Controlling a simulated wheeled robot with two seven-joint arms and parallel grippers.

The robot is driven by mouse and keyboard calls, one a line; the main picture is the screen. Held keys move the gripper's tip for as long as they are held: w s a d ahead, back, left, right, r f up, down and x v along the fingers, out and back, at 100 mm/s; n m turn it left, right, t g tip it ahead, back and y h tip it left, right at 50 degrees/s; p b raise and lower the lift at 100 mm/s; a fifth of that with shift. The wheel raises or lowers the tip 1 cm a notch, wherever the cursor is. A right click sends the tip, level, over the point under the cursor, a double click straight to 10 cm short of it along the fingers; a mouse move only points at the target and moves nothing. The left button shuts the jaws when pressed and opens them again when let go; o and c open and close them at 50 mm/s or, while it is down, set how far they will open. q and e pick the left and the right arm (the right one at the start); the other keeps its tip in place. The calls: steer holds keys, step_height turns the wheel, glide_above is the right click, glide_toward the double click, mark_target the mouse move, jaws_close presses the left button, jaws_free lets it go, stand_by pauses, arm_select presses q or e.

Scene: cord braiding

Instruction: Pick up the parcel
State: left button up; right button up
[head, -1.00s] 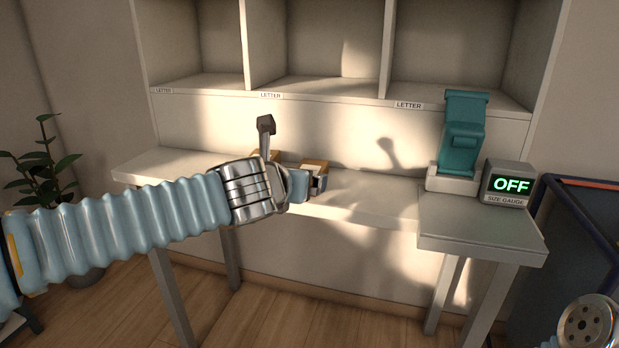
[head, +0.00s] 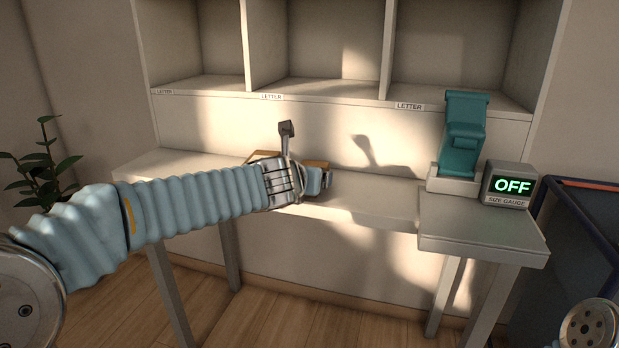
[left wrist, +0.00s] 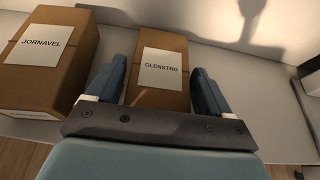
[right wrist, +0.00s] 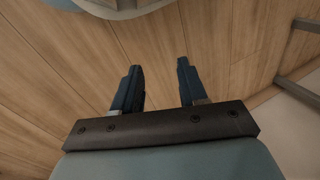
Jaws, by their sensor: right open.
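A brown cardboard parcel with a white GLENSTRO label (left wrist: 164,68) lies on the grey table. In the head view, part of this parcel (head: 318,164) shows behind my left gripper (head: 315,182). In the left wrist view my left gripper (left wrist: 160,82) has one blue finger on each side of the parcel, very close to its sides. I cannot tell whether the fingers press on it. A larger parcel labelled JORNAVEL (left wrist: 48,60) stands just left of the left finger. My right gripper (right wrist: 160,75) is open and empty above the wooden floor.
White shelves marked LETTER (head: 270,97) rise behind the table (head: 375,205). A teal device (head: 463,135) and a size gauge reading OFF (head: 508,184) stand at the right. A dark blue-edged bin (head: 580,220) is far right, a plant (head: 42,175) far left. The table's middle is clear.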

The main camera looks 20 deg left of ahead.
arm_select(q)
steer(key=c, duration=0.7)
steer(key=shift+r, duration=0.1)
steer(key=shift+r, duration=0.2)
step_height(320, 180, up, 2)
steer(key=shift+r+p, duration=0.25)
steer(key=shift+p, duration=0.8)
steer(key=s+d+r, duration=0.1)
steer(key=s+d+r+p, duration=0.1)
steer(key=r, duration=0.1)
steer(key=s+d+r, duration=0.1)
steer(key=r, duration=0.1)
steer(key=shift+r+p, duration=0.2)
steer(key=shift+p, duration=0.1)
steer(key=s+d+r, duration=0.1)
steer(key=s+d, duration=0.1)
steer(key=s+d+r, duration=0.2)
steer(key=s, duration=0.1)
steer(key=s+d+r, duration=0.1)
steer(key=s+d, duration=0.1)
steer(key=shift+s+d+r, duration=0.2)
steer(key=shift+s+r, duration=0.05)
